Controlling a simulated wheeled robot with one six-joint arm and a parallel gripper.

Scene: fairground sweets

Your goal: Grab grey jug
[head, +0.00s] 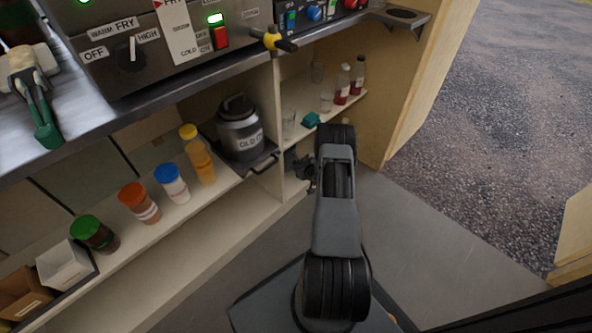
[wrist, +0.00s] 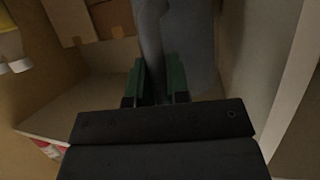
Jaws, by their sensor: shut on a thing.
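My gripper (head: 303,172) is low at the right of the jug, mostly hidden behind my arm. In the wrist view, the green fingers of my gripper (wrist: 160,83) are closed on a narrow grey upright part of the jug (wrist: 151,45). A wider grey surface shows just behind it. The exact grip point is dim and partly hidden by the fingers.
A yellow-capped bottle (head: 197,155) and several lidded jars line the shelf left of the jug. A divider (head: 278,115) separates the jug from glasses and red bottles (head: 343,84) at right. The counter edge (head: 150,97) overhangs the jug's bay. Open floor (head: 420,230) lies right of my arm.

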